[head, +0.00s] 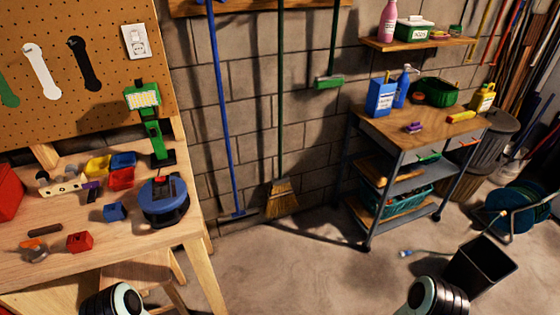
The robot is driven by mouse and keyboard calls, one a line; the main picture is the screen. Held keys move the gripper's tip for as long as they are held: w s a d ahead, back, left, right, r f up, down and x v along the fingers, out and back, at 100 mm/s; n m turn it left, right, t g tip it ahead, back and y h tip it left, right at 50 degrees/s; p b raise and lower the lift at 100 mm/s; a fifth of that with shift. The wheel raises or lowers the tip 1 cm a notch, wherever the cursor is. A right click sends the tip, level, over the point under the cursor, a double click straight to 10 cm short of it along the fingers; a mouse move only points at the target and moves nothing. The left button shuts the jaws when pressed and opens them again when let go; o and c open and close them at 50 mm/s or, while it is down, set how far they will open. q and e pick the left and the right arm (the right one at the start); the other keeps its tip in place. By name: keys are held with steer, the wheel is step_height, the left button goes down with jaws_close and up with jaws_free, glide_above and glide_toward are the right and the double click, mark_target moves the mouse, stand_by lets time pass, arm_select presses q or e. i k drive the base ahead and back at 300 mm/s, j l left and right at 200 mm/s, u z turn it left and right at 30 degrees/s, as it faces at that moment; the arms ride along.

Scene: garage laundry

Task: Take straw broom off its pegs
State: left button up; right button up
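The straw broom (282,198) hangs upright against the block wall, straw head down and just above the floor. Its long, thin dark green handle runs up past the wooden rail (262,6) and out of the top edge of the head view. The pegs cannot be made out. Neither of my grippers shows; only rounded parts of my arms appear at the bottom left and bottom right, well away from the broom.
A blue long-handled tool (220,100) hangs left of the broom, a green brush (328,82) to its right. A workbench (150,247) stands at left, a grey cart (374,130) at right. A black bin (480,267) stands lower right. Open floor (290,275) lies between.

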mark_target(281, 197)
steer(key=i+l+u, duration=0.15)
steer(key=i+u, duration=0.15)
steer(key=u, duration=0.15)
steer(key=i+l+u, duration=0.25)
steer(key=u, duration=0.25)
steer(key=i+l+u, duration=0.1)
steer(key=l, duration=0.25)
steer(key=i+l, duration=0.3)
steer(key=i+l+u, duration=0.15)
steer(key=i+l, duration=0.1)
steer(key=l, duration=0.1)
